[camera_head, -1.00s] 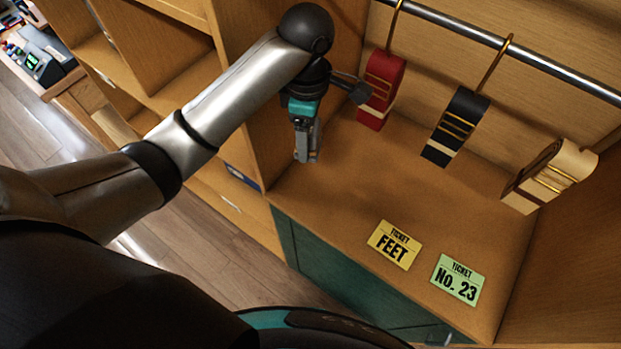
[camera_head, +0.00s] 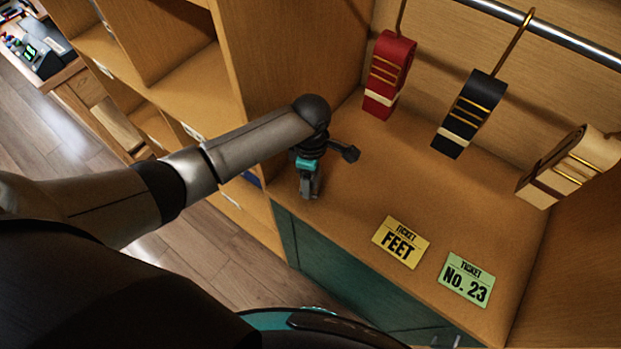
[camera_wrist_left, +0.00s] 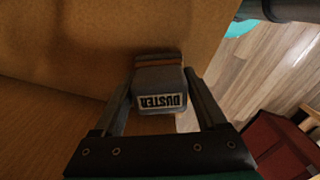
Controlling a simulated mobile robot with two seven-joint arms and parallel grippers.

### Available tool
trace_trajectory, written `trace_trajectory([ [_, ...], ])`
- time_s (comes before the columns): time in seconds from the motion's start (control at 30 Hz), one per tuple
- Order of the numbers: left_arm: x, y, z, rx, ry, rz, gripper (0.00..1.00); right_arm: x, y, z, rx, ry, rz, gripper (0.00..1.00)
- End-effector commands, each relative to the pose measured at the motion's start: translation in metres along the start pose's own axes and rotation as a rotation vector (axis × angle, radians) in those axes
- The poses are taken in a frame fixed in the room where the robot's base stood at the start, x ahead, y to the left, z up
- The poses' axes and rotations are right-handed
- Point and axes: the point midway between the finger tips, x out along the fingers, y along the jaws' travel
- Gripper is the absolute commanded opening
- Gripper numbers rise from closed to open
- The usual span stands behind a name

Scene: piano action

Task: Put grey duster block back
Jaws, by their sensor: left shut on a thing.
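My left gripper (camera_head: 308,194) is over the left front part of the wooden shelf. In the left wrist view, its two fingers (camera_wrist_left: 160,90) are shut on the sides of a grey duster block (camera_wrist_left: 160,78). The block has a white DUSTER label, upside down in this view, and a brown layer at its far end. It is close to the wooden surface (camera_wrist_left: 60,60); I cannot tell whether it touches. In the head view the gripper mostly hides the block. My right gripper is not in view.
Red (camera_head: 389,75), black (camera_head: 468,113) and cream (camera_head: 566,168) strap-like pieces hang on hooks from a metal rail (camera_head: 560,40). A yellow FEET ticket (camera_head: 400,242) and a green No. 23 ticket (camera_head: 466,280) lie on the shelf (camera_head: 400,170). The shelf's middle is clear.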

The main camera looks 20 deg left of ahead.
Motion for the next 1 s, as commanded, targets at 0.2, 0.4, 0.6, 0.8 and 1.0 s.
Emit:
trace_trajectory([
  [0.2,0.01,0.001,0.0,0.001,-0.001,0.002,0.3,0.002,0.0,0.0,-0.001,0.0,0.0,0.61],
  [0.4,0.01,0.0,0.0,0.001,0.0,0.001,0.77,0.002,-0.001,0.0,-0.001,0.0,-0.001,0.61],
  [0.6,0.01,0.0,0.0,0.001,0.0,0.001,0.99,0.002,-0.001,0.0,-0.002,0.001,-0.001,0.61],
  [0.8,0.01,0.0,0.0,0.001,0.0,0.001,1.0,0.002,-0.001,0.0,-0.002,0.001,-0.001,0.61],
  [1.0,-0.002,0.001,0.001,0.001,-0.003,0.004,1.0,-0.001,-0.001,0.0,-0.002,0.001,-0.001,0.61],
])
